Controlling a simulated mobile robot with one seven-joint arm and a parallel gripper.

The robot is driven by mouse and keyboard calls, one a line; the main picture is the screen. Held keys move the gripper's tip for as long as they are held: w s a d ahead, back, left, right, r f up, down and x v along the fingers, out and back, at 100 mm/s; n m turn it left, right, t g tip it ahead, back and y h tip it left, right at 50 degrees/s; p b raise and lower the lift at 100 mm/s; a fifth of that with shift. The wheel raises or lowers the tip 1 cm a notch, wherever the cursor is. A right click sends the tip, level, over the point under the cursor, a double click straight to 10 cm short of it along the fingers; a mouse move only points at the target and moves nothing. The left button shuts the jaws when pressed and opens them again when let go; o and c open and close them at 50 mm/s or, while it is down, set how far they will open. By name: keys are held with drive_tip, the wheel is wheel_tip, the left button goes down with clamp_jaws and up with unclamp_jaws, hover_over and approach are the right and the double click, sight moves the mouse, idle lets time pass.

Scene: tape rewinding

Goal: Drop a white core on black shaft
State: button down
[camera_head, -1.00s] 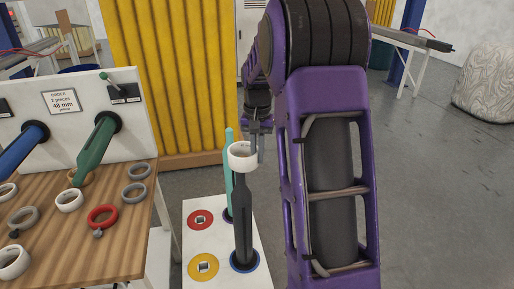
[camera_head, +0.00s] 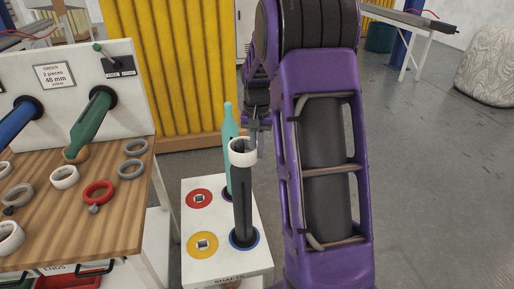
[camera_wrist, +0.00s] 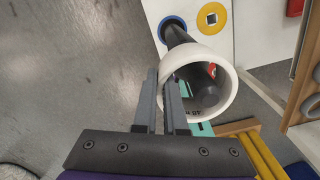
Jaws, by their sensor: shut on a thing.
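The white core (camera_head: 242,152) is a short ring, held level at the top of the upright black shaft (camera_head: 242,205). In the wrist view the white core (camera_wrist: 232,85) is large, with dark shaft surface showing in its opening. The shaft's tip appears to be within the ring; how far down the core sits around it is hard to tell. My gripper (camera_head: 255,138) is shut on the core's wall from behind. In the wrist view my gripper (camera_wrist: 163,82) has its fingers pinching the near wall. The shaft's foot sits in a blue ring.
A teal shaft (camera_head: 228,135) stands just behind the black one. The white stand (camera_head: 222,265) also carries red (camera_head: 199,198) and yellow (camera_head: 202,245) discs. The wooden bench (camera_head: 110,220) at left holds several loose rings. Grey floor (camera_head: 430,200) is free at right.

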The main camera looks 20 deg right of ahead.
drive_tip(key=c, duration=0.9)
unclamp_jaws()
drive_tip(key=shift+r, duration=0.1)
wheel_tip(320, 180, up, 17)
drive_tip(key=p, duration=0.2)
drive_tip(key=shift+r, duration=0.1)
idle(0.4)
